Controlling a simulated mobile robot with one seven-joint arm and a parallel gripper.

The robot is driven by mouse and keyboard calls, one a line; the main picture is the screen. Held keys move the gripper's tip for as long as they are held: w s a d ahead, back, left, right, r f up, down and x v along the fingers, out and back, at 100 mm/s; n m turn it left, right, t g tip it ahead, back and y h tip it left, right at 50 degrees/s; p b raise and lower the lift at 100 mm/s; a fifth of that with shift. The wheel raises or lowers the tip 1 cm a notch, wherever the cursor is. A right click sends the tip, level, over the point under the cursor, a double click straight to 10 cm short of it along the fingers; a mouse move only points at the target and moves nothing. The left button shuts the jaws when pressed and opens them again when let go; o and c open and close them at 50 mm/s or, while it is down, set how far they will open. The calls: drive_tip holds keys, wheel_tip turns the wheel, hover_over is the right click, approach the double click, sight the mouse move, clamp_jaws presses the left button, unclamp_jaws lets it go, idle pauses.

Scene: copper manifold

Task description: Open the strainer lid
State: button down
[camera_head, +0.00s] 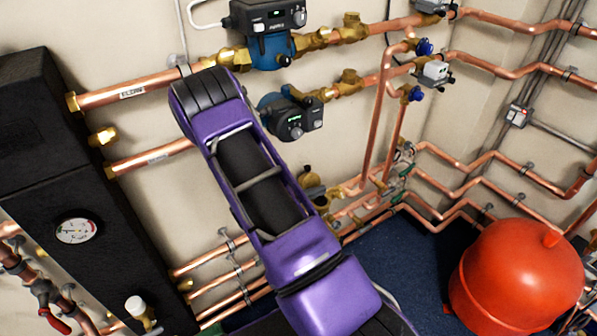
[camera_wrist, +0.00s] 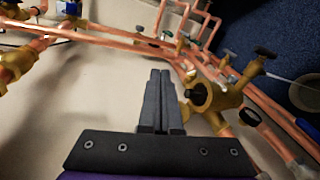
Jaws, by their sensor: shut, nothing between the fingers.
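My gripper (camera_wrist: 160,75) is in the wrist view, its two grey fingers together and empty, with the tips in front of the pale wall. Just right of the fingers is a brass fitting (camera_wrist: 227,98) with several branches and a dark round end facing the fingers. It may be the strainer, but I cannot tell whether the dark end is its lid or an opening. The fingers appear apart from it. In the head view, a brass fitting (camera_head: 309,180) shows beside my purple arm, which hides the gripper and part of the pipework.
Copper pipes (camera_wrist: 110,40) run close beyond the fingers. A black box with a gauge (camera_head: 77,230) stands left and a red tank (camera_head: 515,280) right in the head view. Pumps (camera_head: 268,35) hang on the wall above. Blue floor (camera_head: 405,250) is open between arm and tank.

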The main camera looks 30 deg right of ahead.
sight(309, 168)
drive_tip(key=w+a+f+n+t+y, duration=0.1)
drive_tip(key=w+a+f+n+t, duration=0.1)
drive_tip(key=w+a+n+t, duration=0.6)
drive_tip(key=shift+m+g, duration=0.6)
drive_tip(key=shift+m, duration=0.1)
drive_tip(key=x, duration=0.4)
drive_tip(key=b+x, duration=0.1)
drive_tip(key=x, duration=0.7)
drive_tip(key=shift+r, duration=0.3)
drive_tip(key=shift+s, duration=0.1)
drive_tip(key=shift+s+d+r+b, duration=0.1)
drive_tip(key=shift+s+r+b, duration=0.15)
drive_tip(key=shift+s, duration=0.4)
drive_tip(key=shift+s+r+b, duration=0.1)
drive_tip(key=shift+s+r, duration=0.1)
drive_tip(key=shift+s, duration=0.4)
drive_tip(key=shift+s+d+r+b, duration=0.1)
drive_tip(key=shift+s+r+b, duration=0.15)
drive_tip(key=shift+s, duration=0.4)
drive_tip(key=shift+a, duration=0.15)
